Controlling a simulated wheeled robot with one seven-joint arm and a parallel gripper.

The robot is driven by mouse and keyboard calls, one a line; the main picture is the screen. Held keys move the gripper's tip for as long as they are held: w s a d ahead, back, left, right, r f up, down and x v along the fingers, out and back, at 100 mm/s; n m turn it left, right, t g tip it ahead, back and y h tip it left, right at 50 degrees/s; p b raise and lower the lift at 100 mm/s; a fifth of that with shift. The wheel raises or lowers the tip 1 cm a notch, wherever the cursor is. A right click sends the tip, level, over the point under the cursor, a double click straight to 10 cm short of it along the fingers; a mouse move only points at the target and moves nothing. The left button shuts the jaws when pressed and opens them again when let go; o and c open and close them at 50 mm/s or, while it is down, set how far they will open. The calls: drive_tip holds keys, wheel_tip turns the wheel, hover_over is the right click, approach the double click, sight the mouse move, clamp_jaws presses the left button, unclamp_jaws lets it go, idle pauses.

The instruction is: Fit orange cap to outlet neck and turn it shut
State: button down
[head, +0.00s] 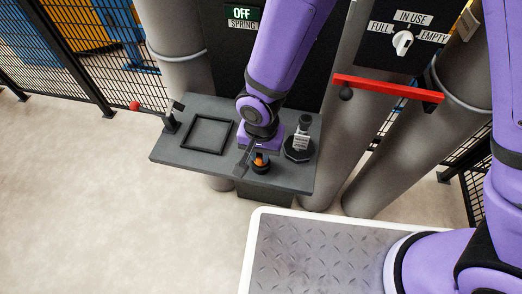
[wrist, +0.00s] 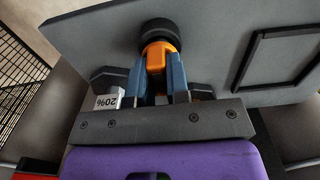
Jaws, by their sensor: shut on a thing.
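My gripper (head: 260,153) is over the front of the grey shelf, with its fingers pointing down. Its blue fingers (wrist: 164,76) are shut on the orange cap (wrist: 157,52), seen from the wrist. The cap (head: 261,161) also shows in the head view as a small orange spot below the gripper. A round black part (wrist: 161,29) lies right against the cap's far end. I cannot tell whether this is the outlet neck or part of the cap, nor whether the cap is seated or turned.
The grey shelf (head: 170,152) carries an empty black square frame (head: 190,149) at left. A dark upright fitting with a white label (head: 301,142) stands close right of my gripper. A red bar (head: 385,87) juts out at upper right. Grey cylinders stand behind.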

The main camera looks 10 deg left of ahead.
drive_tip(key=shift+r, duration=0.1)
drive_tip(key=shift+r, duration=2.1)
